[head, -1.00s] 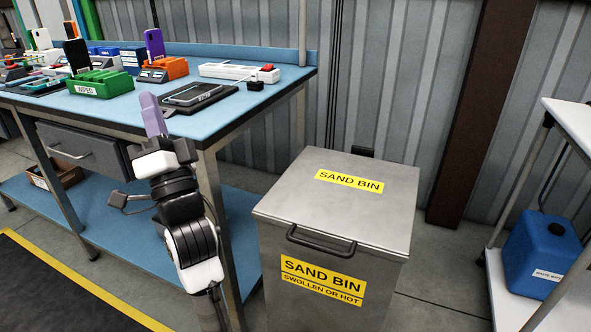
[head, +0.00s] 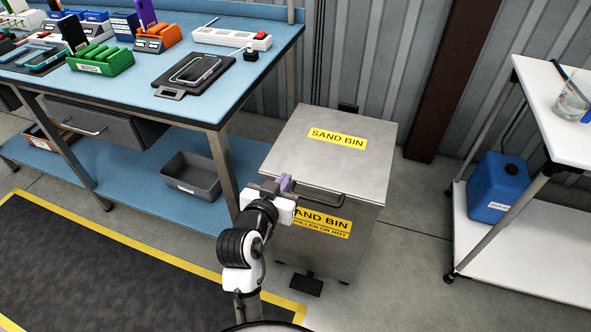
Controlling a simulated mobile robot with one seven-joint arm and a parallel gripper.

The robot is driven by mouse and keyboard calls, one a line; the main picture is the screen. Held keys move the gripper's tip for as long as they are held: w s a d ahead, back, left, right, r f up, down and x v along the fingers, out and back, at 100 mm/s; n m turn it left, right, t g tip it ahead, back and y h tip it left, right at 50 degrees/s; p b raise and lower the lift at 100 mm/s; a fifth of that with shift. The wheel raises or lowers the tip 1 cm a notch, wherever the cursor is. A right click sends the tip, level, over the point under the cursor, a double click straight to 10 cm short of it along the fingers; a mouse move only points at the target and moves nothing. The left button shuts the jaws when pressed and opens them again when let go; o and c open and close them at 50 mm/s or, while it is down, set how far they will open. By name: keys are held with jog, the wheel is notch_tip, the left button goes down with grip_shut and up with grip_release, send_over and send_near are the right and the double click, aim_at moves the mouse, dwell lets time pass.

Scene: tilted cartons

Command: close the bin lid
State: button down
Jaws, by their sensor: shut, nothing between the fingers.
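The grey metal sand bin (head: 335,262) stands on the floor right of the workbench. Its lid (head: 350,165), with a yellow SAND BIN label, lies flat across the top and looks shut. A dark bar handle (head: 322,200) runs along the lid's front edge. I cannot tell whether the fingers touch the lid or handle.
The blue workbench (head: 215,78) with phones, docks and a power strip stands at left. A grey tub (head: 193,176) sits on its lower shelf. A white shelf cart (head: 540,250) with a blue container stands at right. A black pedal (head: 306,284) shows at the bin's base.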

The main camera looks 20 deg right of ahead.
jog(key=w+d+f+p, duration=0.2)
jog(key=w+d+f, duration=0.2)
jog(key=w+f, duration=0.2)
jog(key=shift+w+d, duration=0.25)
jog(key=shift+w, duration=0.15)
